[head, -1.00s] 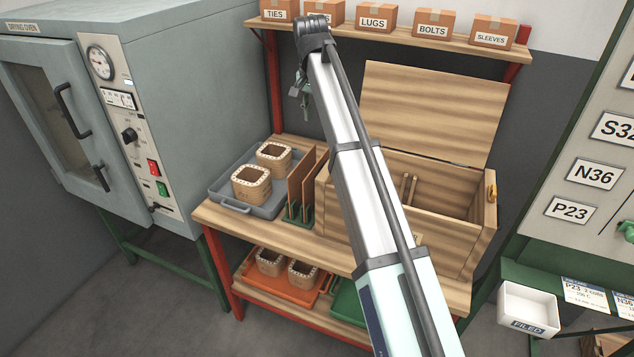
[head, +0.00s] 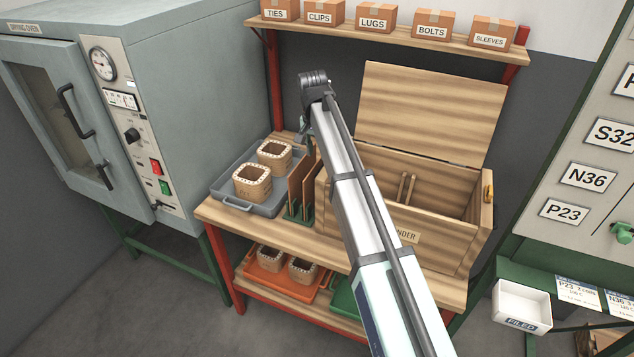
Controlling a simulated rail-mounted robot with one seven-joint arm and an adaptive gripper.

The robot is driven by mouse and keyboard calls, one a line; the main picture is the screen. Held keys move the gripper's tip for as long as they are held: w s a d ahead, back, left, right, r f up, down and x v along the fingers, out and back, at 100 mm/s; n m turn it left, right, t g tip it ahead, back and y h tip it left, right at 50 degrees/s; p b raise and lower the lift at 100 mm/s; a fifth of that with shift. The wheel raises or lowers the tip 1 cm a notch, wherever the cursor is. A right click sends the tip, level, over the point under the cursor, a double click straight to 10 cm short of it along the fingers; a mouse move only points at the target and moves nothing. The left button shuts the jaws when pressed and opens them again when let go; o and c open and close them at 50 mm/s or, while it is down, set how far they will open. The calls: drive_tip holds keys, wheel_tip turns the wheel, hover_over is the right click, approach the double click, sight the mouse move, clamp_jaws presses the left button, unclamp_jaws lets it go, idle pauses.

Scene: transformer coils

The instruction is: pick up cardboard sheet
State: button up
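Brown cardboard sheets (head: 297,190) stand upright side by side in a green rack (head: 297,218) on the wooden bench, between the grey tray and the wooden box. My gripper (head: 309,150) hangs from the end of my arm, just above the upper edge of the sheets in the picture. It is mostly hidden behind my arm's dark wrist. I cannot tell whether its fingers are apart or touch a sheet.
A grey tray (head: 219,187) with two wooden coil formers (head: 252,183) stands left of the rack. An open wooden box (head: 468,240) stands to the right, its lid (head: 425,112) raised. A shelf (head: 400,35) with labelled cartons runs above.

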sight(317, 163)
drive_tip(key=shift+f+p, duration=0.5)
drive_tip(key=shift+f, duration=1.5)
drive_tip(key=shift+c, duration=0.3)
clamp_jaws()
